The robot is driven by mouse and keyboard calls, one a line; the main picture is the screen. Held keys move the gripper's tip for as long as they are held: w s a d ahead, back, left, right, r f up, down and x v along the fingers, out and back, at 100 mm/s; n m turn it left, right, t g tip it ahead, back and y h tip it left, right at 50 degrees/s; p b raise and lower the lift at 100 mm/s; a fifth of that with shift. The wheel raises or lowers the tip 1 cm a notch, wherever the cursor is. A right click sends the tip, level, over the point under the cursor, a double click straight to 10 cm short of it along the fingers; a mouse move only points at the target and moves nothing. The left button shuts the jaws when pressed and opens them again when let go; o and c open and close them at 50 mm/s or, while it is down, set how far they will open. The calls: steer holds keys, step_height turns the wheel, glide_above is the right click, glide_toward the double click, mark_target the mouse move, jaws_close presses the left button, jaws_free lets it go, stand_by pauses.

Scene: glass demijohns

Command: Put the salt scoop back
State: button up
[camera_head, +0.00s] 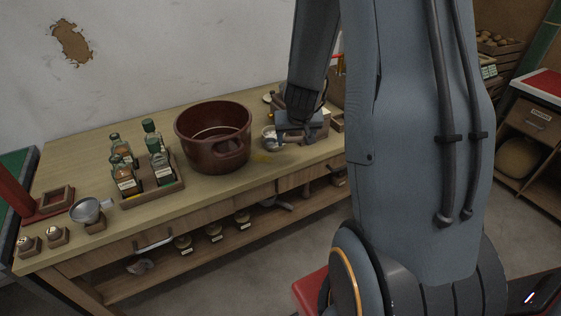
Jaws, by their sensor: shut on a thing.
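My gripper (283,133) is over the right part of the wooden workbench, to the right of the big red-brown pot. It is shut on what looks like the salt scoop (269,139), a small pale, rounded metal thing at the jaws' left side. The scoop's handle is hidden by the jaws. I cannot tell whether the scoop touches the bench top. A brown wooden box (318,131) stands just behind and to the right of my gripper, partly covered by it. What is in the box is hidden.
The red-brown pot (203,139) stands close to the left of my gripper. A wooden tray (152,194) with several green-capped bottles and a metal funnel (87,211) are farther left. The bench front (225,207) has drawers with a shelf of jars below.

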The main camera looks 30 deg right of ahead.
steer(key=shift+f, duration=4.15)
steer(key=shift+f, duration=0.15)
steer(key=o, duration=1.3)
steer(key=shift+s+r, duration=0.15)
steer(key=shift+r, duration=0.35)
steer(key=v, duration=1.1)
steer(key=s+a+r+n+g, duration=0.1)
steer(key=s+a, duration=0.3)
steer(key=a, duration=0.1)
steer(key=s+a+r+n+g+y, duration=0.1)
steer(key=s+a+r, duration=0.1)
steer(key=s+a, duration=0.2)
steer(key=s+a+r+n+g+y, duration=0.1)
steer(key=s+a+n, duration=0.1)
steer(key=s+a, duration=0.3)
steer(key=shift+a+r+g, duration=0.2)
steer(key=shift+a, duration=0.35)
steer(key=shift+a+r+g, duration=0.15)
steer(key=shift+a+g, duration=0.05)
steer(key=shift+a, duration=0.35)
